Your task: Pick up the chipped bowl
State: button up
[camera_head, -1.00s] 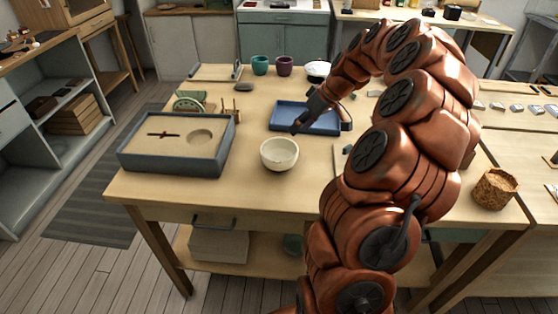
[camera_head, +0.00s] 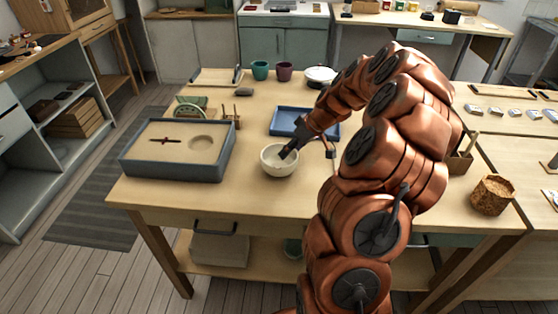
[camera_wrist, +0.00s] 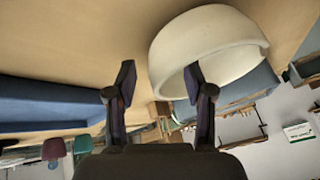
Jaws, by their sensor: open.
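The pale cream bowl (camera_head: 280,168) stands upright on the wooden table, right of the grey sand tray. I cannot clearly make out its chip. My gripper (camera_head: 288,153) reaches down at the bowl's back right rim and hides part of it. In the wrist view, my gripper (camera_wrist: 160,80) has its two dark fingers apart with nothing clamped. The bowl (camera_wrist: 200,45) fills the top right there. Its edge shows between the fingers, and the right finger overlaps it. I cannot tell whether that finger is inside the bowl or touching it.
The grey sand tray (camera_head: 172,170) is close on the bowl's left. A blue tray (camera_head: 284,122) lies behind the bowl. Teal (camera_head: 260,70) and purple (camera_head: 284,71) cups stand at the back. A cork-like pot (camera_head: 492,194) is far right. The table in front of the bowl is clear.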

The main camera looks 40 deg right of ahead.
grip_shut()
dwell(0.4)
jog(key=shift+r, duration=0.1)
